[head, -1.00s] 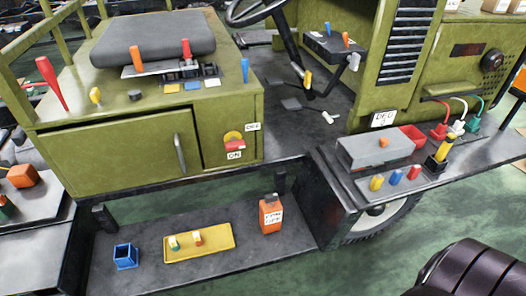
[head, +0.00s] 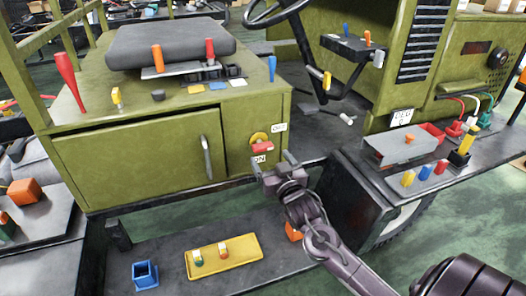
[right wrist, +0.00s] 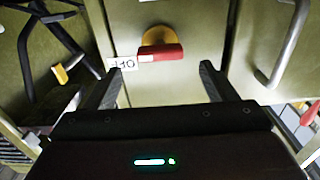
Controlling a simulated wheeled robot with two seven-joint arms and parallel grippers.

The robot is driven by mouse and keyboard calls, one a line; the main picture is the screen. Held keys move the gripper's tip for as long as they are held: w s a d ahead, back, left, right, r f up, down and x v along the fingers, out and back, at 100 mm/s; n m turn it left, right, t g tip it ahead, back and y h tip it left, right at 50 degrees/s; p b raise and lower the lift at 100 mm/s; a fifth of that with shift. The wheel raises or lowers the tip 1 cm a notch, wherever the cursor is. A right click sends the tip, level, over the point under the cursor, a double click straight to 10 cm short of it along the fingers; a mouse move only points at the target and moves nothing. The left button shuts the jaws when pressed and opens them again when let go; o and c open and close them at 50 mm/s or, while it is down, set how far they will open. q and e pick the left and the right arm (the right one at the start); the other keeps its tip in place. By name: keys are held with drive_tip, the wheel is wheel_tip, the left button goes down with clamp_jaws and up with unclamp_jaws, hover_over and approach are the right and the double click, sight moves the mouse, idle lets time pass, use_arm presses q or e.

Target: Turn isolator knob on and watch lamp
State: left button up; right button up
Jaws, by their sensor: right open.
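The isolator knob (head: 262,148) is a red handle on a yellow disc, on the front of the green cabinet. It also shows in the right wrist view (right wrist: 160,53), where the handle lies crosswise. A white OFF label (head: 279,127) is at its upper right, and an ON label (head: 259,160) is below it, partly covered by my gripper. My right gripper (head: 272,161) is open just in front of and below the knob. In the right wrist view its fingers (right wrist: 162,70) point at the knob, spread wider than the handle and apart from it. I cannot make out a lit lamp. My left gripper is not in view.
A cabinet door handle (head: 206,157) stands out left of the knob. Below are a yellow tray (head: 224,257), a blue cup (head: 145,275) and an orange bottle (head: 293,231) mostly hidden by my right arm. A grey box (head: 400,149) is on the right step.

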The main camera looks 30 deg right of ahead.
sight(264, 150)
drive_tip(key=x, duration=0.7)
drive_tip(key=shift+f, duration=0.1)
drive_tip(key=shift+a, duration=0.1)
drive_tip(key=c, duration=1)
